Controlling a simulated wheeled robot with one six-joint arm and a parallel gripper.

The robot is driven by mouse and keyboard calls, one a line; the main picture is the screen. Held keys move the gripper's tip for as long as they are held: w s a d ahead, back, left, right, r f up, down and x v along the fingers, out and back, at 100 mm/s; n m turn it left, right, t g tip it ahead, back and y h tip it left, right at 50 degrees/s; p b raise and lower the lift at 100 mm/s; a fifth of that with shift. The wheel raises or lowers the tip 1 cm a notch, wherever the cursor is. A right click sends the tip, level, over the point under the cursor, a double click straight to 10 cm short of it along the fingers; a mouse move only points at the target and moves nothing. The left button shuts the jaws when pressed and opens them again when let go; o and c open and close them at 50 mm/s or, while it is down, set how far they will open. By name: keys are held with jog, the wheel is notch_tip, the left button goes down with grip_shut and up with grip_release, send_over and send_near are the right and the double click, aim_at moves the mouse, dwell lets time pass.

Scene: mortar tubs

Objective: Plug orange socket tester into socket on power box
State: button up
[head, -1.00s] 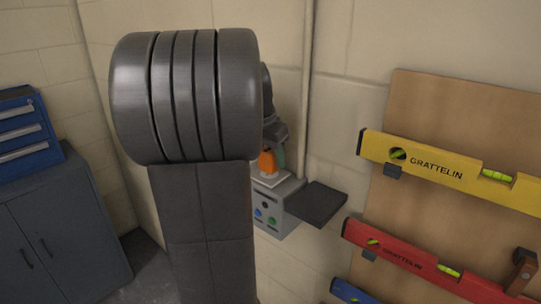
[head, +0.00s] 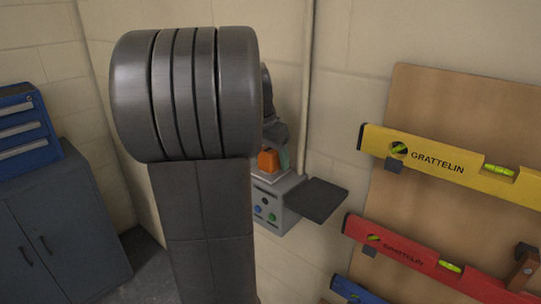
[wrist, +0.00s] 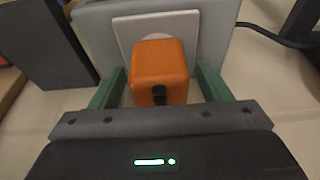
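The orange socket tester (wrist: 160,75) sits at the white socket plate (wrist: 204,24) on the grey power box (wrist: 228,50) in the wrist view. Whether its pins are fully in is hidden. My gripper (wrist: 160,68) is open around the tester, with one green finger on each side and a gap between each finger and the tester. In the head view, the tester (head: 268,160) shows on top of the power box (head: 276,212), partly hidden by my arm. One green finger shows just right of it.
A dark flap or shelf (head: 318,199) juts out right of the power box. A board (head: 420,95) with yellow (head: 437,163) and red (head: 415,250) levels is on the right. A grey cabinet (head: 65,225) and blue drawer unit (head: 25,130) stand at left. A pipe runs up the wall.

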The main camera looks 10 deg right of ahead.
jog(key=v, duration=1.3)
jog(key=shift+r, duration=0.35)
jog(key=shift+s+a, duration=0.1)
jog(key=shift+s, duration=0.05)
jog(key=x, duration=1.4)
jog(key=shift+r, duration=0.1)
jog(key=shift+a+r, duration=0.1)
jog(key=shift+r, duration=0.05)
